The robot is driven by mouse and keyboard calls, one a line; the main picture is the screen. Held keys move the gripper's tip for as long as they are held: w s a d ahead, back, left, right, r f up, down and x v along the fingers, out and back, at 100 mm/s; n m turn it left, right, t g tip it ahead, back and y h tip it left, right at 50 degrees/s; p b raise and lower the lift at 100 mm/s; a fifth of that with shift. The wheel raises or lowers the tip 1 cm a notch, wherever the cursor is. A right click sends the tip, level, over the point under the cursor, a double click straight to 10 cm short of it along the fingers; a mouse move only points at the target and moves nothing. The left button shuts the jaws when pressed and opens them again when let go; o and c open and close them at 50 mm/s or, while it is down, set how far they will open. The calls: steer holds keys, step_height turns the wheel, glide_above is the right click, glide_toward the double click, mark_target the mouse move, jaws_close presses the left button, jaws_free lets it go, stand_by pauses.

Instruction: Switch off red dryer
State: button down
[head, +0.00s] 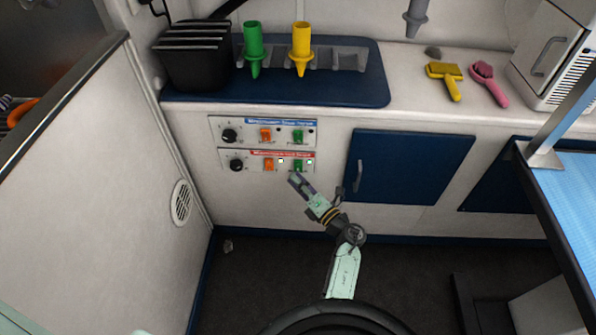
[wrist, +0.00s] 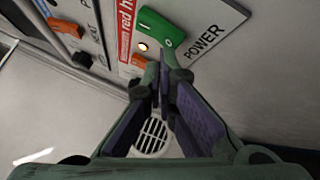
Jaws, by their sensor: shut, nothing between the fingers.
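The lower control panel with a red label strip (head: 281,154) is on the cabinet front. It has a black knob (head: 237,164), an orange switch (head: 269,164) and a green switch (head: 298,165). In the wrist view the green switch (wrist: 161,25) sits beside the word POWER, with a glowing indicator (wrist: 143,46) and an orange switch (wrist: 133,64) nearby. My gripper (head: 294,179) is shut and empty, just below the green switch. In the wrist view its fingertips (wrist: 164,65) are close to that switch; I cannot tell whether they touch. The fingers hide part of the panel.
A similar panel with a blue label (head: 277,121) is directly above. A blue cabinet door (head: 408,166) with a handle is to the right. The counter above holds green (head: 254,45) and yellow (head: 301,45) nozzles. A blue-topped table (head: 570,190) stands at right.

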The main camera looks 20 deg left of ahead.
steer(key=shift+w, duration=0.25)
steer(key=shift+s, duration=0.1)
stand_by(0.4)
steer(key=shift+s+d+r+p, duration=0.1)
steer(key=shift+s+d+p, duration=0.15)
steer(key=shift+s, duration=0.45)
steer(key=s, duration=0.1)
steer(key=s+p, duration=0.1)
steer(key=s, duration=0.1)
steer(key=s+d+p, duration=0.1)
steer(key=shift+s+d+r, duration=0.1)
steer(key=shift+s+r, duration=0.25)
steer(key=shift+r, duration=0.05)
